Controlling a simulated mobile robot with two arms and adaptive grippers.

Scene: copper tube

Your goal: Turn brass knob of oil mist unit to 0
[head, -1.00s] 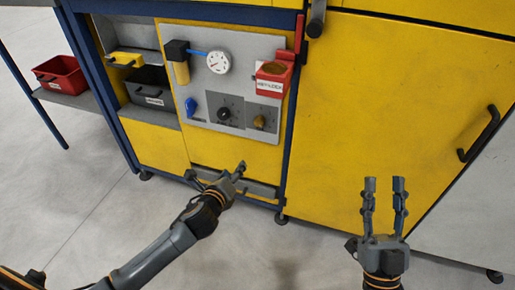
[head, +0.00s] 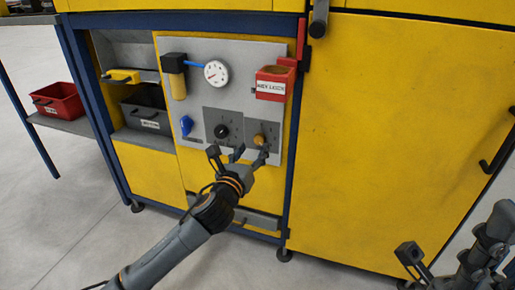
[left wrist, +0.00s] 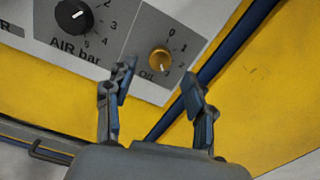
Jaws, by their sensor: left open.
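The brass knob (head: 259,140) sits on a dark grey plate at the lower right of the grey panel. In the left wrist view the brass knob (left wrist: 159,59) is beside the label "Oil" and a number scale with 0 at the top. Its pointer seems turned to the lower side of the scale, but the exact number is hard to read. My left gripper (head: 238,155) is open just below the knob. In the left wrist view its fingertips (left wrist: 157,78) stand on either side below the knob, apparently not touching it. My right gripper (head: 455,235) is open and empty at the lower right.
A black air knob (head: 221,131) is left of the brass one. Above are a gauge (head: 216,73), a yellow filter cup (head: 177,85) and a red labelled box (head: 273,83). A blue valve handle (head: 186,124) is at left. A blue post borders the panel's right side.

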